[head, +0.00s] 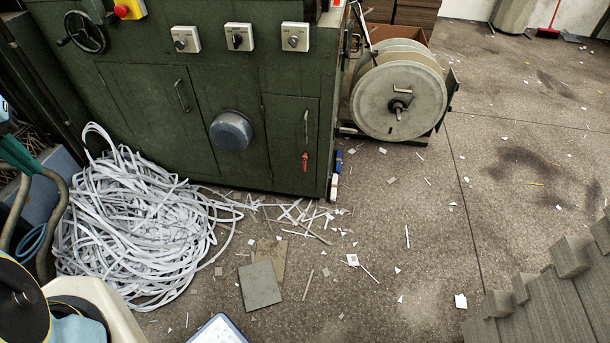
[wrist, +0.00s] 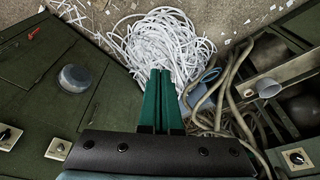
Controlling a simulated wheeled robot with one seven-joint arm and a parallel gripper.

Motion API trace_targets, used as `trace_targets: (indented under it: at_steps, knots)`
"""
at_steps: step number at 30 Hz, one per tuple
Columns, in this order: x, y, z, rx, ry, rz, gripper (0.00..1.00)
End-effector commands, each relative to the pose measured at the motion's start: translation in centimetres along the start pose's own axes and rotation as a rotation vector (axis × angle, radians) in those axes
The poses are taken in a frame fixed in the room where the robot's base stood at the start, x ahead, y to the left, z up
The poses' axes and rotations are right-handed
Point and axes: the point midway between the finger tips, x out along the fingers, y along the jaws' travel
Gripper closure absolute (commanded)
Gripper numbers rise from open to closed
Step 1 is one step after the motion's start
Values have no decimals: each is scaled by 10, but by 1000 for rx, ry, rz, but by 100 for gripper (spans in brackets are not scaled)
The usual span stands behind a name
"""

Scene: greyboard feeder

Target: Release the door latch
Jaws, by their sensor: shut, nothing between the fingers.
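The dark green machine cabinet has a narrow right door (head: 290,130) with a grey bar handle (head: 306,128). A small red latch (head: 305,162) sits below that handle. In the wrist view the red latch (wrist: 33,33) is near the upper left corner, beyond the round metal dome (wrist: 73,78). My gripper (wrist: 163,74) has two long green fingers, shut together and empty. They point over the pile of white strips, to the right of the cabinet front in the wrist view and well apart from the latch.
A tangled heap of white strips (head: 140,225) lies before the cabinet's left side. A large reel (head: 398,100) stands right of the cabinet. Grey board stacks (head: 550,300) are at lower right. The floor before the right door has only flat boards (head: 260,285) and scraps.

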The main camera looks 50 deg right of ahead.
Motion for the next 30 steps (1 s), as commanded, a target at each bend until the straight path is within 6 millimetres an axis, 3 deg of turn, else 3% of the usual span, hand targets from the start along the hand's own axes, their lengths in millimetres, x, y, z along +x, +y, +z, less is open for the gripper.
trace_targets:
  at_steps: [1, 3, 8, 16, 23, 30]
  knots:
    - [34, 10, -10, 57, 30, 3, 100]
    - [62, 23, -30, 139, 86, 5, 100]
    - [123, 59, -72, 325, 220, 6, 100]
    - [222, 140, -127, 631, 450, 0, 100]
    - [302, 226, -150, 885, 660, -11, 100]
    - [379, 324, -147, 1131, 895, -27, 100]
